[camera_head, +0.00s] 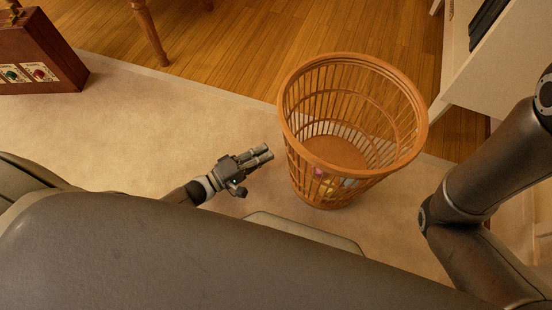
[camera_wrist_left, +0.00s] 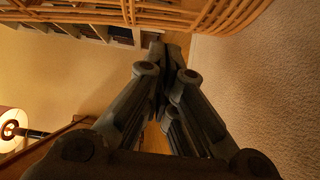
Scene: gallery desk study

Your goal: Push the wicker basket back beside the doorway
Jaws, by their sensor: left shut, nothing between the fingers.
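The wicker basket (camera_head: 298,150) is tall, open-topped and orange-brown, and stands upright on the pale carpet in the head view, right of centre. A few small coloured things show low down in it. My left gripper (camera_head: 264,154) is shut and empty, just left of the basket's side, with a small gap seen between them. In the left wrist view the shut fingers (camera_wrist_left: 165,60) point toward the basket's slats (camera_wrist_left: 150,15) at the top edge. My right arm shows at the right of the head view, but its gripper is not in view. I cannot make out a doorway.
A brown case (camera_head: 40,50) with coloured pieces stands at the upper left. A wooden furniture leg (camera_head: 150,32) stands on the wood floor (camera_head: 240,45) behind the carpet (camera_head: 130,125). White furniture (camera_head: 480,60) is close to the basket's right.

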